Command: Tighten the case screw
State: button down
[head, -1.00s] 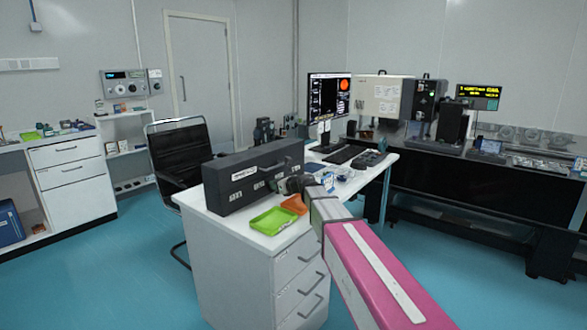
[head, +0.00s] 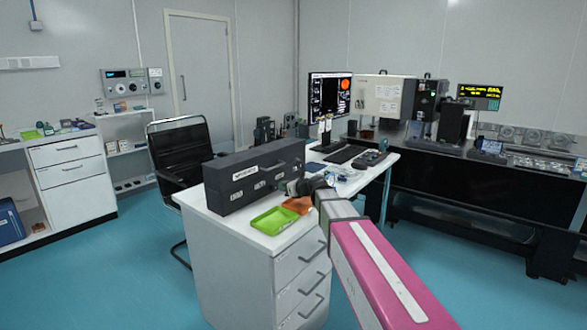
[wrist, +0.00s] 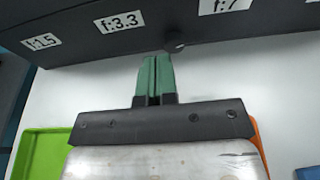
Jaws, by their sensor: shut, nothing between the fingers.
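The case is a long dark grey box (head: 250,163) with white labels, standing on the white desk. Its lower front face (wrist: 105,22) fills the top of the wrist view, with labels such as "f:3.3" and "f:7". A small round dark screw head (wrist: 175,46) sticks out at the case's lower edge in the wrist view. My gripper (wrist: 155,62) has green fingers pressed together with nothing between them. The fingertips are just beside the screw, to its left; I cannot tell whether they touch it. In the head view my gripper (head: 284,186) is at the case's front, partly hidden by my wrist.
A green tray (head: 274,220) lies on the desk in front of the case. An orange item (head: 298,205) lies beside it, partly under my arm. A monitor (head: 329,95) and keyboard (head: 346,154) are behind. A black chair (head: 180,150) stands left of the desk.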

aim_at(272, 182)
jog(key=shift+s+d, duration=0.15)
jog(key=shift+d, duration=0.15)
jog(key=shift+w+d+f, duration=0.2)
jog(key=shift+w+d, duration=0.2)
jog(key=shift+d, duration=0.2)
jog(key=shift+w+d+f, duration=0.15)
jog(key=shift+w+d, duration=0.25)
jog(key=shift+d, duration=0.2)
jog(key=shift+r+x, duration=0.25)
jog(key=shift+x, duration=0.85)
jog(key=shift+r+x, duration=0.3)
jog(key=shift+x, duration=0.85)
jog(key=shift+r+x, duration=0.25)
jog(key=shift+x, duration=0.85)
